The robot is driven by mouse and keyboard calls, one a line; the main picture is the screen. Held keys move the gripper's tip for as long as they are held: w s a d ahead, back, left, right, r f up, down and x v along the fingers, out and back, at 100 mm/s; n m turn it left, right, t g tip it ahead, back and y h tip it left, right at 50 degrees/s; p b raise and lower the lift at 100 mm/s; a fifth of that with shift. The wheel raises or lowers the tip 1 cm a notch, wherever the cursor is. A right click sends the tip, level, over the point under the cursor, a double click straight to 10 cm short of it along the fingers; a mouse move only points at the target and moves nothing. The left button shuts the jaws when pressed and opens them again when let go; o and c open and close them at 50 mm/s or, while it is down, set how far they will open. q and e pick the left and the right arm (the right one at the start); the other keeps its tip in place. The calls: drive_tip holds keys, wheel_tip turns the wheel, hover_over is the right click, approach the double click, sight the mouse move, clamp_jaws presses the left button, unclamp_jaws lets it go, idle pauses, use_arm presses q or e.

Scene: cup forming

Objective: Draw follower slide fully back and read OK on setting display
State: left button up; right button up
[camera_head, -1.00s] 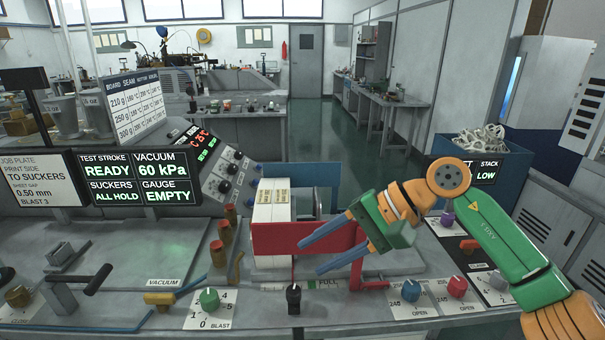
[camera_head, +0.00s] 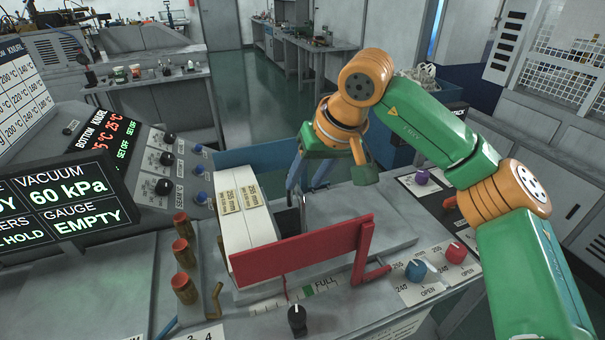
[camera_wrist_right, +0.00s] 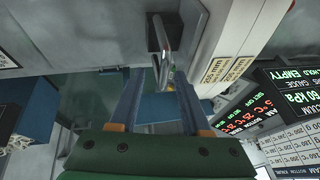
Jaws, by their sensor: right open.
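My right gripper (camera_head: 304,185) is open, its blue fingers pointing down behind the white stack. In the right wrist view the gripper (camera_wrist_right: 158,72) shows its fingers on either side of a metal handle (camera_wrist_right: 164,42) on a dark block. The handle stands between or just beyond the fingertips; contact cannot be told. This handle, probably on the follower slide, is partly hidden behind the red plate (camera_head: 305,250) in the head view. The display panel (camera_head: 70,195) reads VACUUM 60 kPa and GAUGE EMPTY; its left part is cut off. I see no OK. My left gripper is out of view.
A white stack (camera_head: 243,225) labelled 255 mm stands beside the handle. A scale marked FULL (camera_head: 325,284) and a black knob (camera_head: 297,318) are in front. Blue (camera_head: 415,270) and red (camera_head: 456,252) knobs sit at right. A blue panel (camera_head: 255,158) rises behind.

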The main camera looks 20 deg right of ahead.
drive_tip(key=shift+w+a+f, duration=0.3)
drive_tip(key=shift+w+f, duration=0.05)
drive_tip(key=shift+w, duration=0.15)
drive_tip(key=shift+w+a+f, duration=0.3)
drive_tip(key=shift+w, duration=0.2)
drive_tip(key=shift+s+d+r, duration=0.15)
drive_tip(key=shift+s+d, duration=0.05)
drive_tip(key=shift+s, duration=0.05)
clamp_jaws()
